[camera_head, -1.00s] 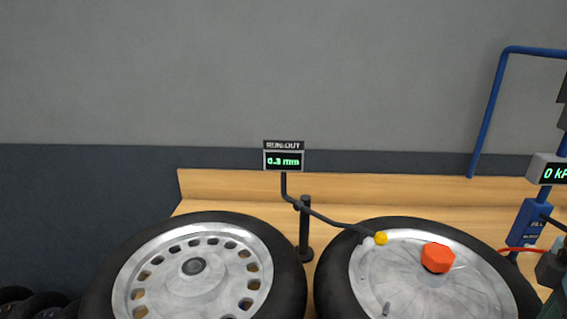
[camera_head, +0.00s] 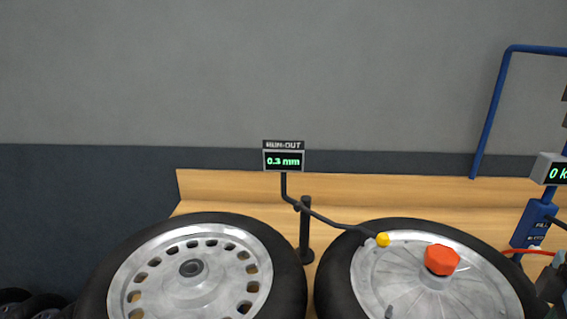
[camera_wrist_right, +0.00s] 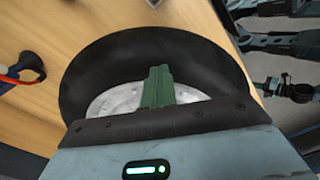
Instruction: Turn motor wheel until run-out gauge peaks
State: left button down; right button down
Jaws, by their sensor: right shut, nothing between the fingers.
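The wheel with a solid silver disc (camera_head: 405,275) lies at the right in the head view, with an orange hexagonal knob (camera_head: 441,260) at its centre. The run-out gauge display (camera_head: 284,160) reads 0.3 mm. Its thin arm ends in a yellow tip (camera_head: 383,240) at the disc's far edge; contact is not clear. In the right wrist view, my right gripper (camera_wrist_right: 158,82) has its green fingers together, empty, in front of a pale disc inside a black tyre (camera_wrist_right: 85,75). The knob is not visible there. My left gripper is out of view.
A second wheel with a slotted rim (camera_head: 133,280) lies to the left. The gauge post (camera_head: 305,230) stands between the wheels. A blue filling stand (camera_head: 531,225) with a display and a red hose is at the right. Bare wooden bench (camera_head: 230,190) shows behind.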

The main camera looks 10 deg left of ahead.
jog(key=shift+s+a, duration=0.45)
jog(key=shift+a, duration=0.2)
jog(key=shift+s+a, duration=0.45)
jog(key=shift+a, duration=0.15)
jog(key=shift+s+a, duration=0.6)
jog(key=shift+a, duration=0.2)
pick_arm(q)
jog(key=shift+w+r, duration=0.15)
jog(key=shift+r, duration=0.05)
pick_arm(e)
jog(key=shift+s+a, duration=0.45)
jog(key=shift+a, duration=0.15)
jog(key=shift+a, duration=0.1)
jog(key=shift+s+a, duration=0.2)
jog(key=shift+a, duration=0.4)
jog(key=shift+s+a, duration=0.15)
jog(key=shift+a, duration=0.45)
jog(key=shift+s+a, duration=0.25)
jog(key=shift+a, duration=0.7)
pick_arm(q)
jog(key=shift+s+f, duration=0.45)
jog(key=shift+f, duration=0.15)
pick_arm(e)
jog(key=shift+s+a, duration=0.25)
jog(key=shift+a, duration=0.65)
pick_arm(q)
jog(key=shift+b, duration=0.3)
